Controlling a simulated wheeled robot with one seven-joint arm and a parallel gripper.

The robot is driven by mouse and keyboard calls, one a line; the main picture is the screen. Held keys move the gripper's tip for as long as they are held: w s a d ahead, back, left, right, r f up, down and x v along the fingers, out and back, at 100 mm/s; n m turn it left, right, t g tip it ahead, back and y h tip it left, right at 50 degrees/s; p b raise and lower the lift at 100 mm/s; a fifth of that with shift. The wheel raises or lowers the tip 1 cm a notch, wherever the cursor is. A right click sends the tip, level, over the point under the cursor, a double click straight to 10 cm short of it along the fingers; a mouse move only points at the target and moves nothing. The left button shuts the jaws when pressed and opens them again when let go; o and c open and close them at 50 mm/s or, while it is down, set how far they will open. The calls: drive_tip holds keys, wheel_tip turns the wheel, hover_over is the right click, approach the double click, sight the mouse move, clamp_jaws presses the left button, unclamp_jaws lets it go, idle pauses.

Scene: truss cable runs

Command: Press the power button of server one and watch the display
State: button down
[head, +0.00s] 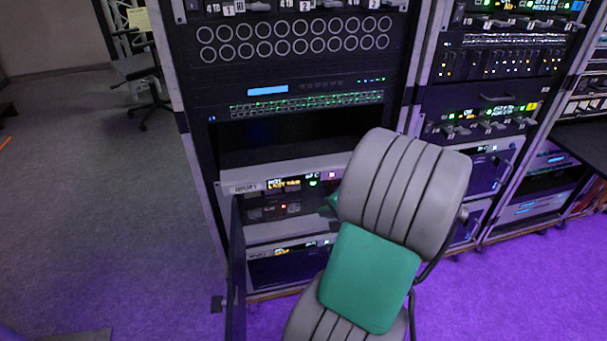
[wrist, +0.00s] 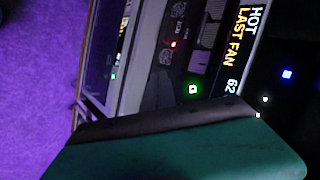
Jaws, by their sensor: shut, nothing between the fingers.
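Server one (head: 245,188) is a light-fronted unit low in the left rack, with a label I cannot read surely. Its lit display (head: 284,184) shows sideways in the wrist view (wrist: 240,50) and reads "HOT", "LAST FAN" and "62". A green-lit square (head: 313,183), which looks like the power button, sits beside the display; it also shows in the wrist view (wrist: 192,89). My gripper (wrist: 170,122) is shut and empty, its dark edge just below the green light in the wrist view. Contact cannot be told. In the head view my arm mostly hides the gripper.
A red light (wrist: 173,44) and a blue light (wrist: 287,74) show on the front. An open dark bay lies above the server and another unit (head: 285,268) below. A dark upright panel (head: 236,270) stands at the left.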

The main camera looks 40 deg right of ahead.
drive_tip(key=shift+s+d+r, duration=0.1)
drive_tip(key=shift+d, duration=0.2)
drive_tip(key=w+d+b, duration=0.1)
drive_tip(key=w+d, duration=0.3)
drive_tip(key=w, duration=0.3)
drive_tip(key=shift+w, duration=0.4)
drive_tip(key=shift+d, duration=0.1)
idle(1.7)
drive_tip(key=shift+w+d, duration=0.2)
drive_tip(key=shift+w, duration=0.15)
